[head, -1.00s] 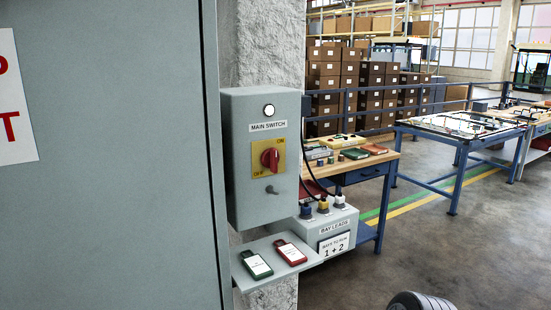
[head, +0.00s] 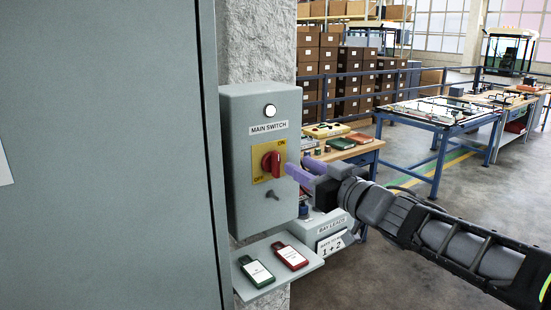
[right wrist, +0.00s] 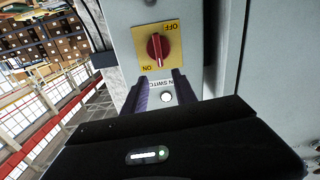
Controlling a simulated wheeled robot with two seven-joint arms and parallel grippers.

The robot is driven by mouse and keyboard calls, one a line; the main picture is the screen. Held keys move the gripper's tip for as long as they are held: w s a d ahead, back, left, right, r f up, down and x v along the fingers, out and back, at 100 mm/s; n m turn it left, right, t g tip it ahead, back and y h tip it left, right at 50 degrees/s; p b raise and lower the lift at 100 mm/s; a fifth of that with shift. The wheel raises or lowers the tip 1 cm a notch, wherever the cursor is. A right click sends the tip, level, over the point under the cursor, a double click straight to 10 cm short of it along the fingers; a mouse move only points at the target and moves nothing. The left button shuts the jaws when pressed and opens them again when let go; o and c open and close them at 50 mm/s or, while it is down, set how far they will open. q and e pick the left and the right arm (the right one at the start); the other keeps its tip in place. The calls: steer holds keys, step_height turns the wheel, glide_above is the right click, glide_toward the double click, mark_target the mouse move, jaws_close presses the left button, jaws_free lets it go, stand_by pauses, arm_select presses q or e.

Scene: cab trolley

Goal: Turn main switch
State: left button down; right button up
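The main switch is a red rotary knob (head: 271,163) on a yellow plate (head: 264,177) marked ON and OFF. It sits on the front of a grey box (head: 236,140) labelled MAIN SWITCH. Its grip stands roughly upright in the head view. My right gripper (head: 292,171) is just right of the knob, its purple fingers pointing at it. In the right wrist view the knob (right wrist: 157,48) lies beyond the fingertips and between their lines. The fingers (right wrist: 162,80) are apart with nothing between them. My left gripper is not in view.
A white lamp (head: 269,111) is above the knob and a small stub (head: 272,194) below. A shelf (head: 310,263) with a green tag (head: 256,271) and a red tag (head: 290,256) juts out underneath. A tall grey panel (head: 100,150) fills the left.

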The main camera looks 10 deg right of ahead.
mark_target(279, 157)
steer(key=shift+m, duration=0.3)
steer(key=x, duration=0.7)
steer(key=shift+w+a+f, duration=0.2)
steer(key=shift+w, duration=0.05)
jaws_close()
stand_by(0.4)
